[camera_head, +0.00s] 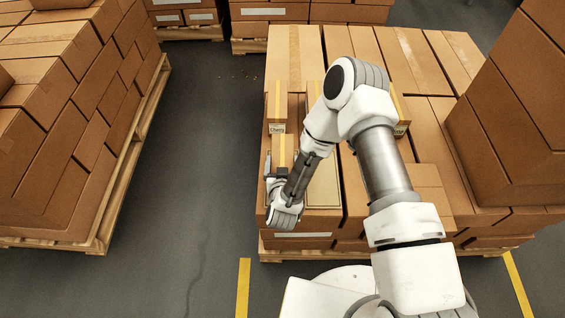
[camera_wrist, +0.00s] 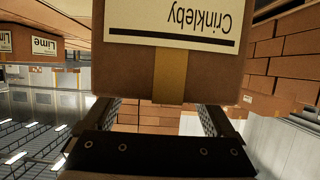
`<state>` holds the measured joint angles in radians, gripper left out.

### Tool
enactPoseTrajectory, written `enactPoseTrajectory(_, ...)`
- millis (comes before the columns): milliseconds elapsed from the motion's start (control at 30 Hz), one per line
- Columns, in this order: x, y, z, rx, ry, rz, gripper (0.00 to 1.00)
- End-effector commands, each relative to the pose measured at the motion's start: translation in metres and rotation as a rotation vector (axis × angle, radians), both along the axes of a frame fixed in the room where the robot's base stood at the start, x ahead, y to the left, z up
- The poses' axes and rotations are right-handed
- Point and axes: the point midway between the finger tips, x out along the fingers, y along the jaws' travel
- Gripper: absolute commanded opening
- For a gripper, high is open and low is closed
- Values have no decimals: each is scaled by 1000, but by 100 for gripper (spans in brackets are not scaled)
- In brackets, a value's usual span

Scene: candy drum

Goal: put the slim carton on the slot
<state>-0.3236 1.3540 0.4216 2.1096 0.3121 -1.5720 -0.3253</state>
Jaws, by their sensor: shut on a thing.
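A slim brown carton with a yellow tape stripe (camera_head: 274,152) is held at my gripper (camera_head: 279,172), over the front left of the pallet stack. In the wrist view the carton (camera_wrist: 130,70) fills the top middle, with a pale label reading "Crinkleby" upside down. My gripper's fingers (camera_wrist: 160,115) stand on either side of it, shut on it. A pale flat patch with a thin outline (camera_head: 324,188) lies on the stack just right of my gripper; it may be the slot. My forearm covers part of it, and the carton's underside is hidden.
A small carton labelled "Cherry" (camera_head: 278,108) stands behind the held one. A carton labelled "Lime" (camera_wrist: 32,46) shows at the wrist view's left. A tall box stack (camera_head: 510,110) rises at right.

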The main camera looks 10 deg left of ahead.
Motion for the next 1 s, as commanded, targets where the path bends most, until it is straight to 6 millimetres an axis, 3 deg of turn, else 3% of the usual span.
enactPoseTrajectory(200,0,0,-3,0,-2,0,0)
enactPoseTrajectory(233,0,0,-4,0,1,0,91)
enactPoseTrajectory(267,0,0,-3,0,1,0,97)
enactPoseTrajectory(633,0,0,3,1,1,0,100)
enactPoseTrajectory(1000,-68,-16,31,-2,5,5,100)
